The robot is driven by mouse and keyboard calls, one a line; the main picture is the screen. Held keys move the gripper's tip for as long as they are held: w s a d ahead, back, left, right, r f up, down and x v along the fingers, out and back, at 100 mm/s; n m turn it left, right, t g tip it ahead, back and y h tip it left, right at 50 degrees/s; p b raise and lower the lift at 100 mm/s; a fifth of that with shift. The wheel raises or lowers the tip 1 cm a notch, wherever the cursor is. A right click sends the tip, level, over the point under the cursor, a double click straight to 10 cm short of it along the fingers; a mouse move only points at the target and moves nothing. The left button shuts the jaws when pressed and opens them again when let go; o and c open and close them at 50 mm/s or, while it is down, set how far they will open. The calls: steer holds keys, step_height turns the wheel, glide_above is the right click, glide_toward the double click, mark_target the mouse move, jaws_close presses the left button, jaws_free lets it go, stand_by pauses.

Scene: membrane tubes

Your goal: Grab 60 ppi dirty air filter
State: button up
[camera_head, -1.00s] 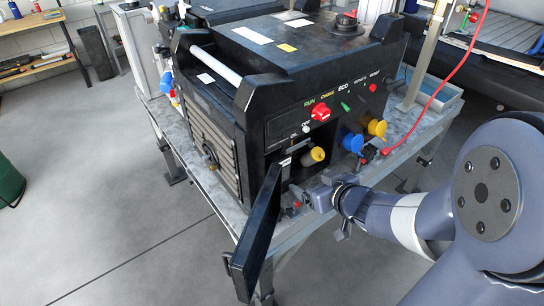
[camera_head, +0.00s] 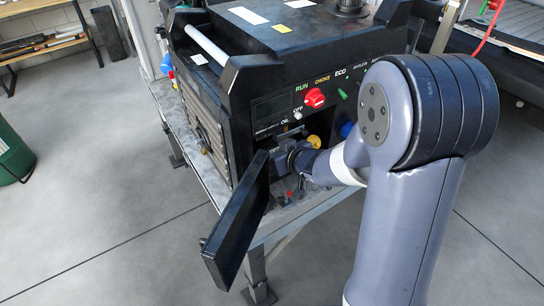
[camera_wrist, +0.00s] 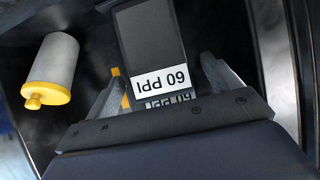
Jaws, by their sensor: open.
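The 60 ppi air filter (camera_wrist: 152,40) is a dark, flat block in the wrist view. Its white "60 PPI" label reads upside down and is partly repeated just below, near my gripper's base. My gripper (camera_wrist: 162,74) is open, with one finger on each side of the filter. A gap shows at both sides, so the fingers do not appear to press on it. In the head view my gripper (camera_head: 291,158) reaches into the front opening of the black generator (camera_head: 290,75). The filter cannot be made out there.
A white cylinder with a yellow cap (camera_wrist: 51,70) is left of my fingers inside the compartment. The open black door (camera_head: 238,215) hangs left of my arm. The generator stands on a grey metal bench (camera_head: 300,208).

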steer(key=shift+w+a+f, duration=0.15)
steer(key=shift+w, duration=0.05)
steer(key=shift+c, duration=0.3)
steer(key=c, duration=1)
